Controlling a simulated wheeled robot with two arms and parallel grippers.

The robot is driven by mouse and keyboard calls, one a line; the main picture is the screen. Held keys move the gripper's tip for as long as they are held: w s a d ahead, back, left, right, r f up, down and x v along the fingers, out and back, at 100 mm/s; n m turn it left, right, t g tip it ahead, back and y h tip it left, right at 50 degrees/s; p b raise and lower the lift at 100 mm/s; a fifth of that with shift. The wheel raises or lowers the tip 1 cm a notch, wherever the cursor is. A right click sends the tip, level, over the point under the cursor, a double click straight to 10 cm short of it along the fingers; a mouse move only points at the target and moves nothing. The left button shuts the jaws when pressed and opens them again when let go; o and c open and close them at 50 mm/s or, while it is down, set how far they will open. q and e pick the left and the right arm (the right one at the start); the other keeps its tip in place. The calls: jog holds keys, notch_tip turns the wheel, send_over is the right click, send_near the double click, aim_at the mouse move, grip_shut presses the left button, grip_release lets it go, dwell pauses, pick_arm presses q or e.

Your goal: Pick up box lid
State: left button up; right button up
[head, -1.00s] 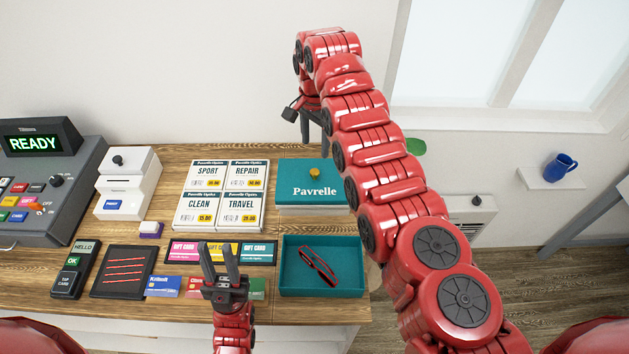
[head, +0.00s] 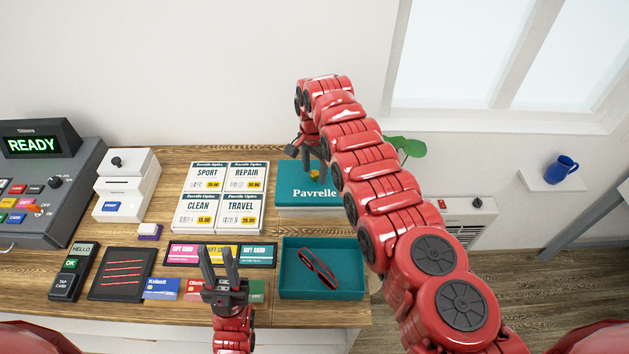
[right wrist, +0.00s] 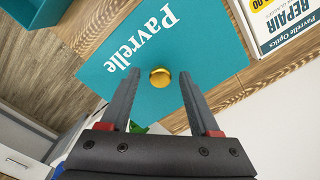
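The teal box lid (head: 298,198) marked "Pavrelle" lies on the counter, with a gold knob (head: 314,175) on top. It also shows in the right wrist view (right wrist: 120,60), where its knob (right wrist: 160,78) sits between my right gripper's fingers (right wrist: 157,88). In the head view my right gripper (head: 306,166) is over the lid at the knob, fingers apart; contact cannot be told. The open teal box (head: 292,290) stands in front of the lid and holds red-and-black glasses (head: 319,267). My left gripper (head: 219,266) is open and empty, left of the box.
Price cards (head: 222,197) lie left of the lid, gift cards (head: 220,254) left of the box. A card terminal (head: 74,270), a dark tray (head: 121,273), a white dispenser (head: 127,185) and a register (head: 40,200) fill the left. The counter ends just right of the box.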

grip_shut()
jog(key=shift+r, duration=0.1)
